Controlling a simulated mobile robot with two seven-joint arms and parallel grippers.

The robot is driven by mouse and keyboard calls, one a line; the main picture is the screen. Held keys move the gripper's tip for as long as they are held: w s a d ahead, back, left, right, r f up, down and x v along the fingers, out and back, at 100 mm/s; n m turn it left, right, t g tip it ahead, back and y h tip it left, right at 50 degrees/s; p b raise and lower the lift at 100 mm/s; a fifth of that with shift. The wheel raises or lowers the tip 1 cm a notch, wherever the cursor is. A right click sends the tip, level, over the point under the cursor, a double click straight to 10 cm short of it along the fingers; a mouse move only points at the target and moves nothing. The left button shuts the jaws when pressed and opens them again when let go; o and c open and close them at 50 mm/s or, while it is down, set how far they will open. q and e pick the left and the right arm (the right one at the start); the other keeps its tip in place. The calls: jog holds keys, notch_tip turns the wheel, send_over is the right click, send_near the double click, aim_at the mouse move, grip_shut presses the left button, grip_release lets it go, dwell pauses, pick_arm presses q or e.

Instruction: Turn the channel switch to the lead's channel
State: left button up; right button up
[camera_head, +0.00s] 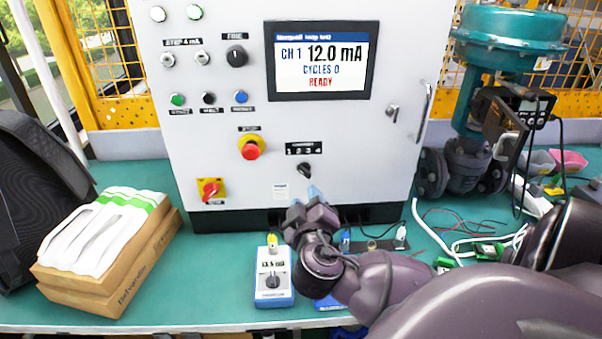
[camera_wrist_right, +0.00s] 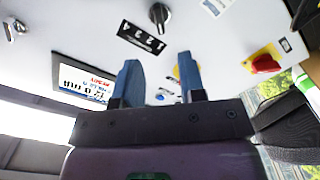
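The channel switch (camera_head: 305,170) is a small black rotary knob on the white cabinet front, below a black label with channel numbers (camera_head: 304,148). The screen (camera_head: 321,61) reads CH 1, 12.0 mA, CYCLES 0, READY. My right gripper (camera_head: 313,194) has blue fingertips just below the switch in the head view. In the right wrist view the switch (camera_wrist_right: 159,15) shows beyond the gripper (camera_wrist_right: 160,75), whose fingers are apart with nothing between them. Leads with coloured plugs (camera_head: 346,238) are near the cabinet base, partly behind my arm.
A blue-and-white meter (camera_head: 273,278) stands in front of the cabinet. A red emergency button (camera_head: 251,148) and red rotary switch (camera_head: 210,190) are left of the channel switch. A cardboard box (camera_head: 115,265) is at left, a teal valve (camera_head: 510,38) at right.

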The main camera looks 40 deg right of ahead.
aim_at(303, 173)
jog(key=x, duration=0.9)
jog(key=shift+w+d, duration=0.15)
jog(key=shift+w, duration=0.05)
grip_shut()
